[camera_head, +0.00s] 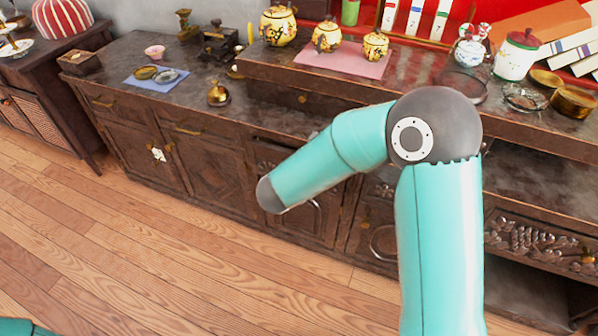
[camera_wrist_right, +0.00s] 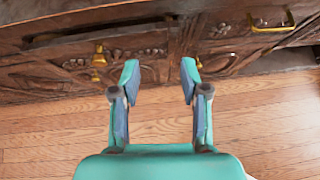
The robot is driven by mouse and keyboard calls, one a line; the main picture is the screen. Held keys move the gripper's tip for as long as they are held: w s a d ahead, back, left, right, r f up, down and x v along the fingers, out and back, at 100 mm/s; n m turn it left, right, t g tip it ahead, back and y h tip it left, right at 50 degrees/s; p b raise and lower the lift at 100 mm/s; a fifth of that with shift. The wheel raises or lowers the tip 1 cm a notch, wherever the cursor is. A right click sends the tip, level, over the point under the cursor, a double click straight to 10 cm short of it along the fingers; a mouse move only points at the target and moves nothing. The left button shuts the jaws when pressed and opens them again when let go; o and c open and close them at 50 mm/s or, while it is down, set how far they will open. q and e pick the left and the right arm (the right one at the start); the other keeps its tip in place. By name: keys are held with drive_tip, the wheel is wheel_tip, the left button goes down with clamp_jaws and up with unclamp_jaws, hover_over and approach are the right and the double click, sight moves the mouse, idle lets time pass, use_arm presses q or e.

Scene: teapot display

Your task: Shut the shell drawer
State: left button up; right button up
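A carved wooden drawer front (camera_wrist_right: 130,52) with a brass knob (camera_wrist_right: 98,60) lies ahead of my right gripper in the right wrist view. A dark gap runs along its upper edge, so it looks slightly open, though I cannot be sure. I cannot tell for certain that it is the shell drawer. In the head view a carved drawer front (camera_head: 530,238) with a knob is at the right. My right gripper (camera_wrist_right: 157,75) is open and empty, its fingertips apart and short of the wood. My left gripper is out of view.
The long dark cabinet (camera_head: 205,165) has several drawers and doors. A brass handle (camera_wrist_right: 272,25) is at the wrist view's upper right. Teapots (camera_head: 326,36), jars and a brass bell (camera_head: 219,93) stand on top. The wooden floor (camera_head: 130,235) in front is clear.

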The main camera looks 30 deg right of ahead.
drive_tip(key=shift+o, duration=0.4)
drive_tip(key=shift+w+d+r+m+h, duration=0.15)
drive_tip(key=shift+d+r+m+h, duration=0.25)
drive_tip(key=shift+d+r+h, duration=0.35)
drive_tip(key=w+a+f+n+t+h+b, duration=0.1)
drive_tip(key=w+a+f+t+h+b, duration=0.15)
drive_tip(key=a+f+b, duration=0.6)
drive_tip(key=w+a+f+n+t+h+b, duration=0.1)
drive_tip(key=w+a+f+t+b, duration=0.15)
drive_tip(key=a+f+b, duration=0.6)
drive_tip(key=shift+s+d+r+b+x, duration=0.25)
drive_tip(key=shift+r+b+x, duration=0.6)
drive_tip(key=shift+x, duration=2.2)
drive_tip(key=shift+s+d+r+b+x, duration=0.25)
drive_tip(key=shift+b+x, duration=1.1)
drive_tip(key=shift+x, duration=1.7)
drive_tip(key=shift+s+d+r+b+x, duration=0.25)
drive_tip(key=shift+r+b+x, duration=0.6)
drive_tip(key=shift+x, duration=2.25)
drive_tip(key=shift+a+f, duration=0.15)
drive_tip(key=shift+f, duration=0.15)
clamp_jaws()
